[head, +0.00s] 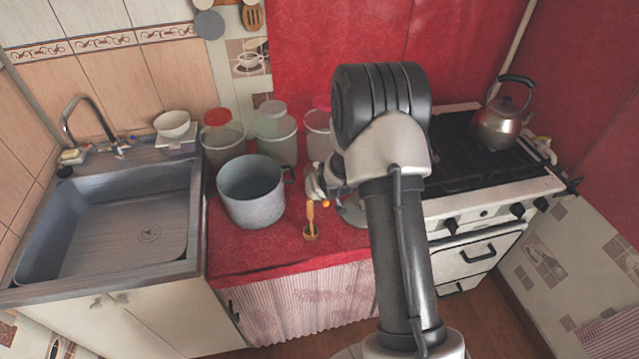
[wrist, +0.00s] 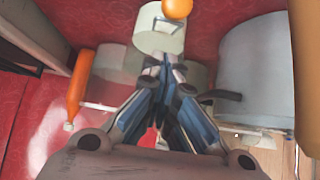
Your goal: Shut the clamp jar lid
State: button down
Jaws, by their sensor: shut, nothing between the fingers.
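The clamp jar (wrist: 154,40) shows at the top centre of the wrist view as a pale, short cylinder with a dark wire bail on its side. It lies just beyond my fingertips; whether they touch it I cannot tell. How far its lid stands open is unclear. In the head view my arm hides much of this spot. My gripper (wrist: 165,68) is shut and empty, its fingertips close together. In the head view it shows only partly, low over the red counter, right of the grey pot.
The grey pot (head: 252,190) stands left of my gripper, its handle towards it. Jars with a red lid (head: 217,117) and a pale lid (head: 273,108) stand behind. A wooden-handled tool (head: 310,222) stands near the front. An orange bottle (wrist: 80,85) is left in the wrist view.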

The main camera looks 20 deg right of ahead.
jog(key=shift+s+f, duration=0.15)
dwell(0.4)
jog(key=s+a+r+g, duration=0.1)
jog(key=s+a+r, duration=0.4)
jog(key=s+r, duration=0.55)
jog(key=s+a+r+g, duration=0.1)
jog(key=s+a+r, duration=0.3)
jog(key=s+r, duration=0.7)
jog(key=s+a+r+n+g+y, duration=0.1)
jog(key=s+a+r, duration=0.1)
jog(key=s, duration=0.6)
jog(key=s+a+r+n+g, duration=0.1)
jog(key=s+a+r, duration=0.2)
jog(key=s, duration=0.6)
jog(key=shift+a+y, duration=0.4)
jog(key=shift+a, duration=0.45)
